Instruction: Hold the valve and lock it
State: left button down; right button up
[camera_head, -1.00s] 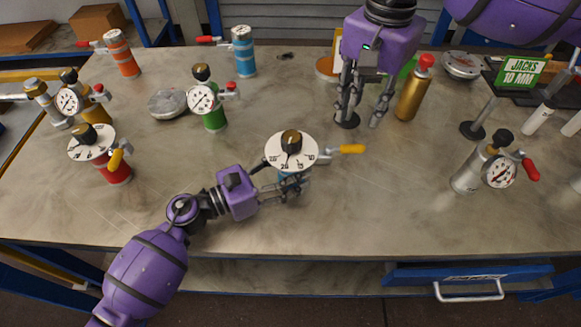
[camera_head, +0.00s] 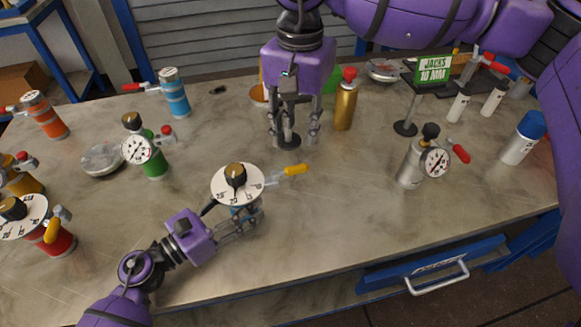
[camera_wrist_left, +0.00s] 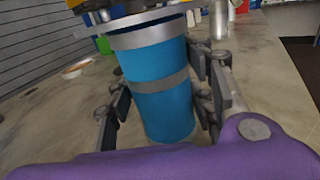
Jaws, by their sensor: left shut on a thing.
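The valve (camera_head: 238,183) has a white dial face with a dark and gold knob on top and a yellow-tipped handle (camera_head: 295,169) pointing right. Its blue, grey-banded body (camera_wrist_left: 162,95) stands upright in the left wrist view. My left gripper (camera_head: 242,222) is shut on this body, with fingers on both sides of it. The body is partly hidden by the fingers in the head view. My right gripper (camera_head: 292,135) points down behind the valve, fingers apart and empty, clear of the yellow handle.
A gold canister (camera_head: 345,105) stands just right of my right gripper. A silver vessel with a gauge (camera_head: 411,165) is to the right. A green vessel (camera_head: 155,165), a red one (camera_head: 62,243) and a blue-striped one (camera_head: 174,95) stand left. The table front between valve and silver vessel is clear.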

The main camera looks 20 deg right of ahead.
aim_at(297, 166)
jog(key=shift+o, duration=0.5)
notch_tip(297, 166, down, 10)
jog(key=m, duration=1)
jog(key=shift+r, duration=0.1)
dwell(0.5)
grip_shut()
